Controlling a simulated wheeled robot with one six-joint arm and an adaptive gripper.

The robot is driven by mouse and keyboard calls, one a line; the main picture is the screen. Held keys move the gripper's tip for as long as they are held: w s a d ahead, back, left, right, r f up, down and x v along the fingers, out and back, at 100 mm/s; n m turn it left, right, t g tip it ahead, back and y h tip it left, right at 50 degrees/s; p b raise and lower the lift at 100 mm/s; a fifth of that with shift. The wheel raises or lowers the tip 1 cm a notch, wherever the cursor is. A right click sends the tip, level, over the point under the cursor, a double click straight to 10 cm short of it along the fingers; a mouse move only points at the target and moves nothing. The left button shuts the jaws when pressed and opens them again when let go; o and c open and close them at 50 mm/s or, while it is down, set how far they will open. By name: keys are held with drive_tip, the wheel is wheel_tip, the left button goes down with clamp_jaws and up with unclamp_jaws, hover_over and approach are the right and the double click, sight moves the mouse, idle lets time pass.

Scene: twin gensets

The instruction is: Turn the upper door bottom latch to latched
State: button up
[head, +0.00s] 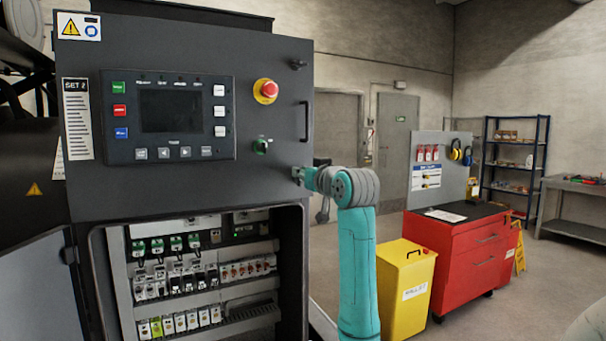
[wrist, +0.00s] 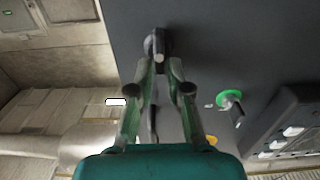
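The upper door (head: 190,190) of the dark cabinet is closed flat and carries a screen panel, a red stop button and a handle. Its bottom latch (wrist: 158,44) is a small grey knob on the door face, seen in the wrist view between my fingertips. My gripper (head: 301,174) is at the door's lower right corner in the head view and hides most of the latch there. In the wrist view my gripper (wrist: 160,68) has its fingers drawn in on both sides of the latch and appears to grip it. The top latch (head: 298,64) sits at the door's upper right.
Below, the lower compartment (head: 195,270) stands open with breakers inside, its door (head: 35,290) swung left. A green switch (wrist: 229,97) is right of my fingers in the wrist view. A yellow bin (head: 405,285) and red cabinet (head: 455,260) stand right of my arm.

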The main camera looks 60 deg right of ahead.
clamp_jaws()
drive_tip(key=shift+m, duration=0.4)
drive_tip(key=m, duration=0.5)
drive_tip(key=d+f+m, duration=0.1)
drive_tip(key=m, duration=0.5)
drive_tip(key=s+f+m, duration=0.1)
drive_tip(key=m, duration=0.4)
drive_tip(key=shift+d+m, duration=0.25)
drive_tip(key=shift+m, duration=0.15)
drive_tip(key=shift+f, duration=0.1)
